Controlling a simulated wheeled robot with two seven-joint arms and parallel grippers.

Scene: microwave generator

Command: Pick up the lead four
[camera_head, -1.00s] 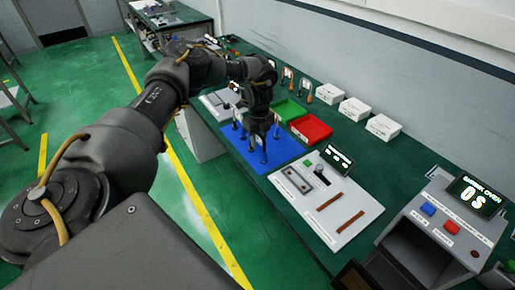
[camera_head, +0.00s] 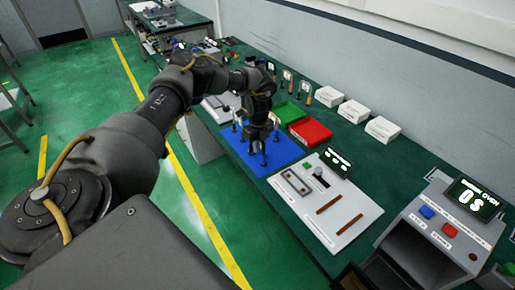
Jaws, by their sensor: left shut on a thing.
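My left gripper (camera_head: 262,140) points down over the blue mat (camera_head: 287,150) on the green bench. It is shut on a thin upright lead (camera_head: 264,158), whose lower end shows below the fingers near the mat. The fingers and wrist hide much of it, and I cannot read a number on it. Other thin leads with blue parts stand close around the gripper, one just to its left (camera_head: 236,124). My right gripper is not in view.
A green tray (camera_head: 290,112) and a red tray (camera_head: 311,132) lie behind the mat. A white panel (camera_head: 350,219) with a small display and an oven (camera_head: 440,235) reading 0S stand to the right. White boxes (camera_head: 354,110) line the wall side.

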